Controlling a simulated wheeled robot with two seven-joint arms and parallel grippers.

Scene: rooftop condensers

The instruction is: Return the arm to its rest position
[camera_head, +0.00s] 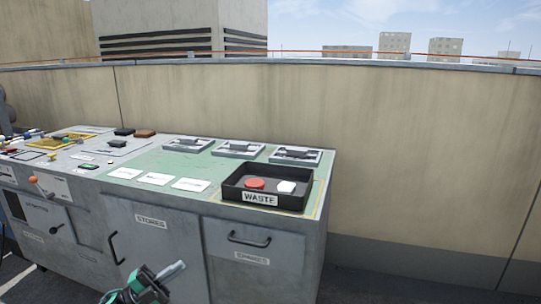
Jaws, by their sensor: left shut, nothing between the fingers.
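My left gripper (171,271) shows at the bottom of the head view, in front of the grey cabinet (152,248) and below its top. Its fingers are together and hold nothing. Green and dark parts of my left arm show just behind the fingers at the lower edge. The gripper appears apart from the cabinet front. My right gripper is not in view.
A black WASTE tray (232,190) holds a red round piece (255,184) and a white piece (286,187). Grey cradles (239,149) and white cards (157,178) lie on the top. Handles (249,240) and a red-knobbed lever (33,180) stick out in front.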

